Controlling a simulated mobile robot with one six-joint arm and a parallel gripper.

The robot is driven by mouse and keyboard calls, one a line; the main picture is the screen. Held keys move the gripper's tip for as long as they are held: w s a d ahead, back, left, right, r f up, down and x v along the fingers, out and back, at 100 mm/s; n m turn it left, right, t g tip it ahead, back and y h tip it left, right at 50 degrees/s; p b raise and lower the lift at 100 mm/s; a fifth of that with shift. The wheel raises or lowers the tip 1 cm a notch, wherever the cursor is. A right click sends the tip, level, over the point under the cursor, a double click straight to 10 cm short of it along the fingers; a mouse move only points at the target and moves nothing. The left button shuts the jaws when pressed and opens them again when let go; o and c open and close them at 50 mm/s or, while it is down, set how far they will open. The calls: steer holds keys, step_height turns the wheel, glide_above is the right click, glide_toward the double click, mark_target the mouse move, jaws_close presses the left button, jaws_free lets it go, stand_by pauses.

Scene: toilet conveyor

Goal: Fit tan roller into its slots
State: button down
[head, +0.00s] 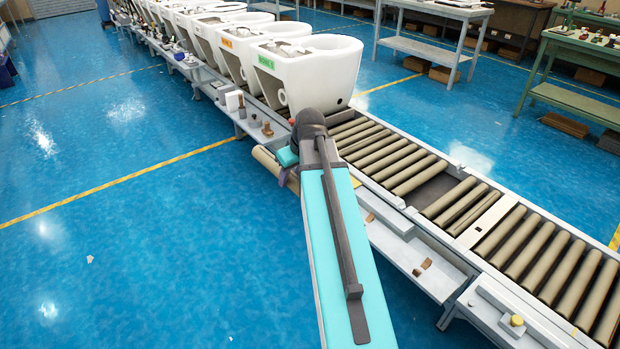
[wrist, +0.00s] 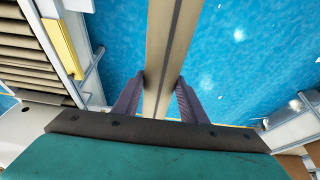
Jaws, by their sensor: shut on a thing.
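The tan roller (wrist: 172,40) is a long, thin bar held between the two dark purple fingers of my gripper (wrist: 158,104) in the wrist view. It runs away from me over the blue floor. In the head view, my gripper (head: 287,175) is to the left of the conveyor, and an end of the tan roller (head: 265,160) shows beside it, off the conveyor. The rest of the roller is hidden by my arm. The conveyor (head: 410,211) has a row of tan rollers with a dark gap (head: 428,191) between them. The slots are too small to make out.
White toilets (head: 312,65) stand on the far part of the conveyor. A grey side shelf (head: 400,250) with small parts runs along its near side. A workbench (head: 435,45) and a green table (head: 580,50) stand at the right.

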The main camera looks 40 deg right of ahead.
steer(key=a+r+p, duration=0.2)
steer(key=a+r, duration=0.3)
steer(key=a, duration=0.4)
steer(key=w+a+r+p, duration=0.1)
steer(key=a+r, duration=0.4)
steer(key=a, duration=0.5)
steer(key=w+a+r+p, duration=0.1)
steer(key=a+r+p, duration=0.1)
steer(key=a+r, duration=0.3)
steer(key=a, duration=0.4)
steer(key=shift+w+a+r+p, duration=0.2)
steer(key=shift+a+r+p, duration=0.05)
steer(key=shift+r+p, duration=0.15)
steer(key=shift+a, duration=0.1)
